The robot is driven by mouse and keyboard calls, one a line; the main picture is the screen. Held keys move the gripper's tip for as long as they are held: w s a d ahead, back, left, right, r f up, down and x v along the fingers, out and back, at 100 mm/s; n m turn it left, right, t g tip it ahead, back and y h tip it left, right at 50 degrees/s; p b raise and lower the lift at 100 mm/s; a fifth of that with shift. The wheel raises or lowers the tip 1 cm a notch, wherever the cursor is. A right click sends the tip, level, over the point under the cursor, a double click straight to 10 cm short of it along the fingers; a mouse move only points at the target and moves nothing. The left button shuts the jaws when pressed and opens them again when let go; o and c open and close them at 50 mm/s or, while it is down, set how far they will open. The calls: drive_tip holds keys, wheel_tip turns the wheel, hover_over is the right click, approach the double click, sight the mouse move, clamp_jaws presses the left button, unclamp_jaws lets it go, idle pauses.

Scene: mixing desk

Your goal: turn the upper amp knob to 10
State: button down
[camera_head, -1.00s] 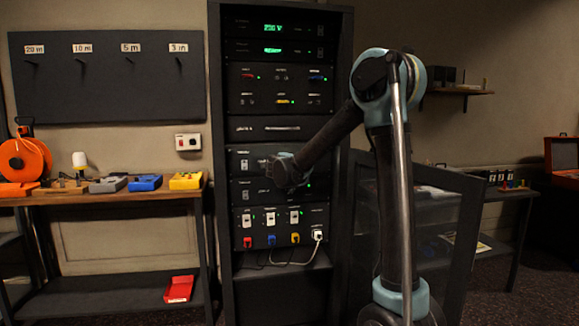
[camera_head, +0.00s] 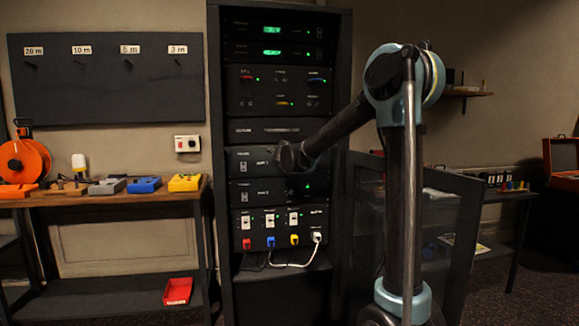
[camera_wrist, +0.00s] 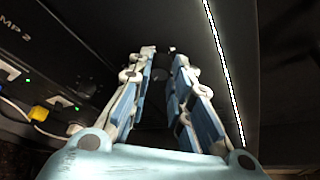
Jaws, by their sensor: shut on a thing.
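The upper amp (camera_head: 250,160) is a dark panel in the rack, with white lettering that reads like AMP 1. My gripper shows in the wrist view (camera_wrist: 164,56) with its two blue and white fingers closed in on a dark round knob (camera_wrist: 160,75), taken to be the upper amp knob. In the head view my wrist and forearm cover the right part of the upper amp, so its knob and pointer are hidden there. The knob's setting cannot be read. The lower amp (camera_head: 250,192) sits just below; its AMP 2 lettering shows in the wrist view (camera_wrist: 12,72).
A power panel (camera_head: 280,218) with coloured plugs and a white cable (camera_head: 290,264) sits below the amps. An open rack door (camera_head: 350,235) stands to the right. A workbench (camera_head: 115,197) with coloured boxes is at left.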

drive_tip(key=shift+d+f, duration=0.1)
drive_tip(key=shift+d, duration=0.05)
drive_tip(key=c, duration=1.4)
unclamp_jaws()
drive_tip(key=shift+f, duration=0.1)
drive_tip(key=shift+c, duration=0.2)
drive_tip(key=v, duration=1.2)
drive_tip(key=shift+w, duration=0.1)
